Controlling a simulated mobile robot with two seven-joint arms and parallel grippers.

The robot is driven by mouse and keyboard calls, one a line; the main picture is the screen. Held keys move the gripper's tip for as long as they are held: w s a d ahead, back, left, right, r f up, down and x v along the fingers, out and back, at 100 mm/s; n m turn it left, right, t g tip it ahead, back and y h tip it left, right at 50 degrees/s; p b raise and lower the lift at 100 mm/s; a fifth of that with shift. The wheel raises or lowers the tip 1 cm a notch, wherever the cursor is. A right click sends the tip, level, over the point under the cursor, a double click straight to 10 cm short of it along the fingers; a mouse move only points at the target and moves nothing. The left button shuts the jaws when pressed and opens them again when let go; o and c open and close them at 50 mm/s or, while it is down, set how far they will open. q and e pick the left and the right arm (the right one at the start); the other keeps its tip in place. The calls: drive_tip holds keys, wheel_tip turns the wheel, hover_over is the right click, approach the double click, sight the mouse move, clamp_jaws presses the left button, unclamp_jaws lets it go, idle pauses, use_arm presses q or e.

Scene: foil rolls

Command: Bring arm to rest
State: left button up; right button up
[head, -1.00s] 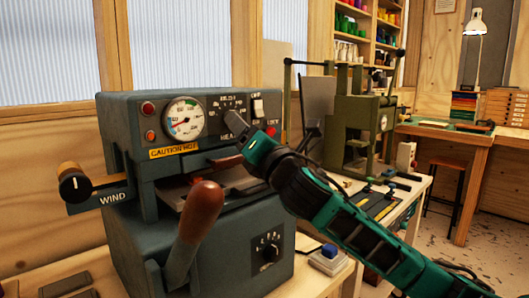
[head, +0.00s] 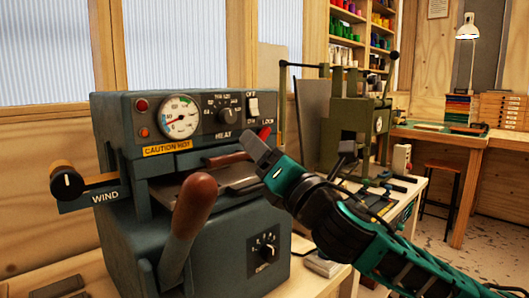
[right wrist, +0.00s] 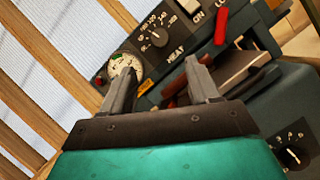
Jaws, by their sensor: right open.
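My right gripper (head: 258,150) is open and empty in the head view, in front of the right part of the grey foil machine (head: 262,222). Its teal arm comes in from the lower right. In the right wrist view, the two grey fingers (right wrist: 158,88) stand apart with nothing between them, and the machine's panel shows behind them. My left gripper is not in view.
The machine carries a brown lever handle (head: 190,205), a WIND knob (head: 68,183) at left and a gauge (head: 179,116). A green press (head: 355,118) stands behind at right on the bench. A stool (head: 441,185) stands by the far desk.

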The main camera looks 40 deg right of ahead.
drive_tip(key=shift+w, duration=0.1)
wheel_tip(320, 180, down, 22)
drive_tip(key=w+a+m+g+y+p, duration=0.15)
drive_tip(key=m+g+p, duration=0.35)
drive_tip(key=m, duration=0.6)
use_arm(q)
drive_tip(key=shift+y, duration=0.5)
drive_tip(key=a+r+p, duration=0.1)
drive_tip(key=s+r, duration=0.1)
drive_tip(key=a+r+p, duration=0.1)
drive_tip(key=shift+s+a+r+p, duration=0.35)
use_arm(e)
drive_tip(key=s+a+f+m+g+y, duration=0.1)
drive_tip(key=s+a+f+m+g, duration=0.2)
drive_tip(key=s+a+f+m, duration=0.4)
drive_tip(key=s+a+f+m+g+y, duration=0.2)
drive_tip(key=s+a+f+m, duration=0.5)
drive_tip(key=f, duration=0.7)
drive_tip(key=shift+s+a+g, duration=0.15)
drive_tip(key=shift+s+g, duration=0.35)
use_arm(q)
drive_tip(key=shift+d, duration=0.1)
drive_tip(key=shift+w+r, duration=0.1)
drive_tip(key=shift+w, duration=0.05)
use_arm(e)
drive_tip(key=shift+c, duration=0.2)
